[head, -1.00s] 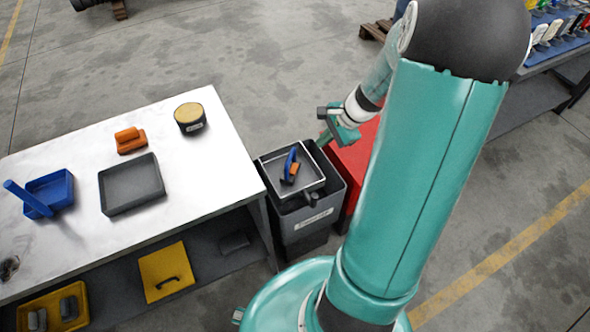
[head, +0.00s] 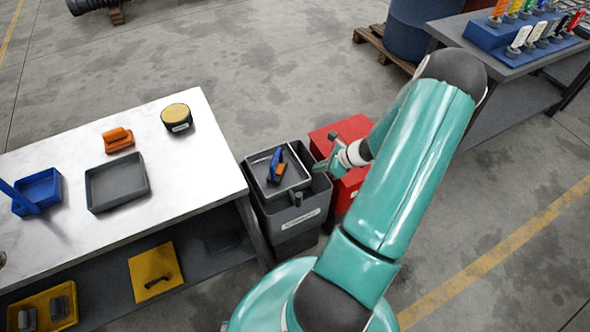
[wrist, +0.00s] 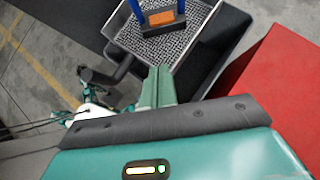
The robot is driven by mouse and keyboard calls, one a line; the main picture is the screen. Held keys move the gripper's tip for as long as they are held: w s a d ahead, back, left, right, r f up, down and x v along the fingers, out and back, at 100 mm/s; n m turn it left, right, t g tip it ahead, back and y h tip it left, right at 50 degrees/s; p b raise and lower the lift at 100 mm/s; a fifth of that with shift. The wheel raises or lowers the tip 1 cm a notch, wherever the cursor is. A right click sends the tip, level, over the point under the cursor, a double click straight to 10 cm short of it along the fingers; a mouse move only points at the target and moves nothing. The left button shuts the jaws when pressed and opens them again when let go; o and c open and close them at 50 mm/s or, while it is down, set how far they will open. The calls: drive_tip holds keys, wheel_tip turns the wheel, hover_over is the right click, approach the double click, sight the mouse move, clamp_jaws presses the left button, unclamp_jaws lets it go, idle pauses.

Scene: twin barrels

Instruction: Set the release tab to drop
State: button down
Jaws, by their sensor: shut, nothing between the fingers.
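A grey bin (head: 306,233) with a white label stands beside the table. A shallow grey tray (head: 259,182) sits on its top left and holds a blue and orange item (head: 278,166). A dark stub (head: 298,198) sticks out at the tray's front right; it looks like the release tab, but I cannot tell its setting. In the wrist view a dark stub (wrist: 121,68) shows at the tray's edge, left of my fingers. My gripper (head: 320,167) is shut and empty, above the bin's right side. Its closed green fingers (wrist: 158,85) point toward the tray, apart from the stub.
A red bin (head: 345,128) stands directly right of the grey bin. The table (head: 200,160) on the left holds a grey tray (head: 118,183), a blue tray (head: 38,190), an orange block (head: 117,139) and a round tin (head: 177,117). Open floor lies behind.

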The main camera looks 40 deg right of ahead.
sight(278, 171)
drive_tip(key=x, duration=0.9)
drive_tip(key=w, duration=0.1)
drive_tip(key=w+a, duration=0.1)
drive_tip(key=w, duration=0.1)
drive_tip(key=shift+w+a+f, duration=0.1)
drive_tip(key=shift+a+f, duration=0.1)
drive_tip(key=shift+a, duration=0.05)
drive_tip(key=shift+w+a, duration=0.2)
drive_tip(key=shift+w, duration=0.15)
drive_tip(key=shift+w, duration=0.1)
drive_tip(key=w+a, duration=0.1)
drive_tip(key=w, duration=0.1)
drive_tip(key=w+a, duration=0.1)
drive_tip(key=shift+w+a, duration=0.1)
drive_tip(key=shift+w, duration=0.3)
